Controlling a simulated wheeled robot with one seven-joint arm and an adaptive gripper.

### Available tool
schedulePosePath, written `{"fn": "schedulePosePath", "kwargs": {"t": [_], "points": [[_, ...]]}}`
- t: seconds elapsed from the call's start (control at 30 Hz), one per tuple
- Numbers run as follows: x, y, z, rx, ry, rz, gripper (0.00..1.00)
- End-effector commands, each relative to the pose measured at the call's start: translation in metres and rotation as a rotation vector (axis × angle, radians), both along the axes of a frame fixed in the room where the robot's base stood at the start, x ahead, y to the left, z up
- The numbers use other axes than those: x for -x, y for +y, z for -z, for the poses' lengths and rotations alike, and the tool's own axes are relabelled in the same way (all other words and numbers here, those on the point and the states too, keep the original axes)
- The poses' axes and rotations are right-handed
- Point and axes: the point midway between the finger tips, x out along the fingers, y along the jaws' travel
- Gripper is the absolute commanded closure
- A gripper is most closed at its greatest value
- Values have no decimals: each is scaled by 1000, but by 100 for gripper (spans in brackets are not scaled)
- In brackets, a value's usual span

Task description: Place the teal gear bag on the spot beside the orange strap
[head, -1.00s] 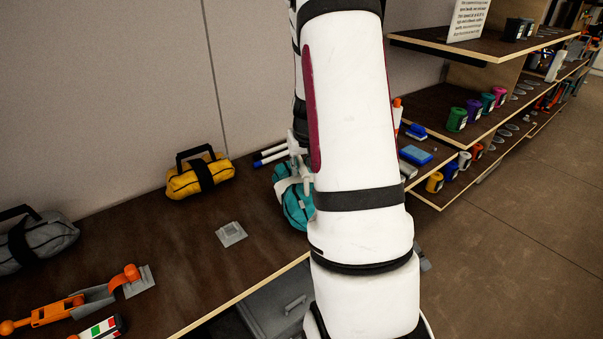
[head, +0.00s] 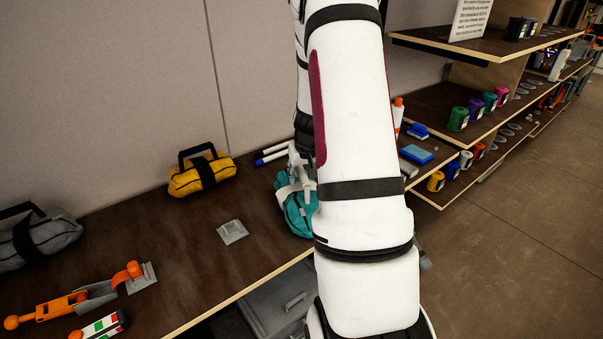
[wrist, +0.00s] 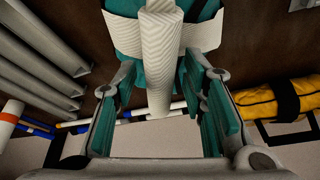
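The teal gear bag (head: 295,212), with a pale handle band, is at the right part of the bench, partly hidden by my arm. In the wrist view the teal bag (wrist: 205,65) fills the top centre. Whether the bag touches the bench is not clear. The orange strap (head: 60,308) lies at the front left, its end by a grey square plate (head: 149,272). Another grey square plate (head: 232,232) is bare, between strap and teal bag.
A yellow bag (head: 203,176) stands near the wall, and a grey bag (head: 38,240) at far left. White rolls with blue ends (head: 270,156) lie behind the teal bag. Shelves with coloured tins (head: 458,119) are at right. Bench around the bare plate is clear.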

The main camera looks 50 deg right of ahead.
Motion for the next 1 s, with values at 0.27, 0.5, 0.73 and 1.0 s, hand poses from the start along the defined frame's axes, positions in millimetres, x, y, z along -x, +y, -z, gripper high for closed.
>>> {"fn": "schedulePosePath", "kwargs": {"t": [0.27,0.5,0.73,1.0], "points": [[4,4,-21,4,-2,-2,62],[19,15,-66,4,-3,-3,62],[32,23,-101,2,-2,-2,62],[37,28,-115,0,0,-1,62]]}}
